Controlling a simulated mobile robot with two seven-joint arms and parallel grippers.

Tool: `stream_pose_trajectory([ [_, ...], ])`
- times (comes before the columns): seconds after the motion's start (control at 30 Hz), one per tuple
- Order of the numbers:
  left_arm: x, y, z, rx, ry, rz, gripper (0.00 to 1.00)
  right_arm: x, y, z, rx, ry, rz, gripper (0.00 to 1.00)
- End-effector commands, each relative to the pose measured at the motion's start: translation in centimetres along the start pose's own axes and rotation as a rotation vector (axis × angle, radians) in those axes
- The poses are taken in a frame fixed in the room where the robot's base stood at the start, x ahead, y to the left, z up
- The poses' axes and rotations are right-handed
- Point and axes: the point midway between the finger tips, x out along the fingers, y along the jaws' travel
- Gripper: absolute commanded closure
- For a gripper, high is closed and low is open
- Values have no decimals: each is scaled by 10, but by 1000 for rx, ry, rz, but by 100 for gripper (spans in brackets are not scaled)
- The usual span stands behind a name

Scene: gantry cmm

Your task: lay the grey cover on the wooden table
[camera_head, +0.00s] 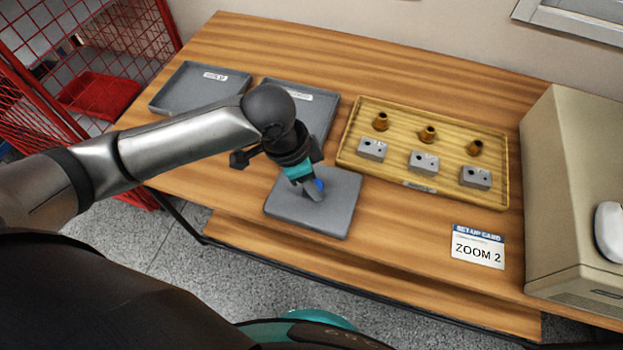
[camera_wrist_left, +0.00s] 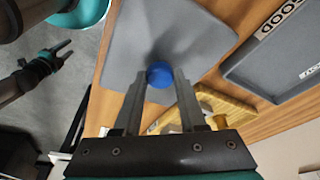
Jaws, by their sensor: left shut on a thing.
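The grey cover (camera_head: 335,215) is a flat square plate with a round blue knob (camera_head: 319,184). It is at the front of the wooden table (camera_head: 400,245), left of the white card. My left gripper (camera_head: 313,190) is shut on the blue knob from above. In the left wrist view the knob (camera_wrist_left: 160,75) sits between the fingertips, with the cover (camera_wrist_left: 200,45) spread out beyond. I cannot tell whether the cover's underside touches the table. My right gripper (camera_wrist_left: 66,49) shows in the left wrist view, away over the floor, open and empty.
Two grey trays (camera_head: 172,104) (camera_head: 330,100) stand at the back left. A wooden tray (camera_head: 350,160) holds several brass parts and grey blocks. A set-up card (camera_head: 478,246) reads ZOOM 2. A beige machine (camera_head: 560,170) bounds the right; red mesh (camera_head: 60,50) stands left.

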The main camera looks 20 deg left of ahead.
Motion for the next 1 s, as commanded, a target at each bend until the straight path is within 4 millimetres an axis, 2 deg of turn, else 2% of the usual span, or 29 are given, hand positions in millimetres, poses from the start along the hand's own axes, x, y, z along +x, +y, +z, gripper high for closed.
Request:
stream_pose_trajectory([
  [0.07, 2, 0, 0, 0, 0, 0, 100, -1, -1, 2, 0, -3, -1, 50],
  [0.1, 2, 0, 1, 0, 0, 0, 56, -1, -2, 3, 0, -5, -2, 50],
  [0.33, 2, 0, 1, 0, 0, 0, 30, -1, -7, 7, 1, -11, -10, 50],
  [0.67, -2, 0, 0, 0, 1, -1, 29, 0, -8, 7, 0, -12, -11, 50],
  [0.77, -16, -1, -1, 0, 1, -2, 29, -7, -9, 7, -1, -14, -12, 50],
  [1.0, -69, -1, -1, 1, 1, -4, 29, -29, -15, 16, -8, -37, -22, 50],
])
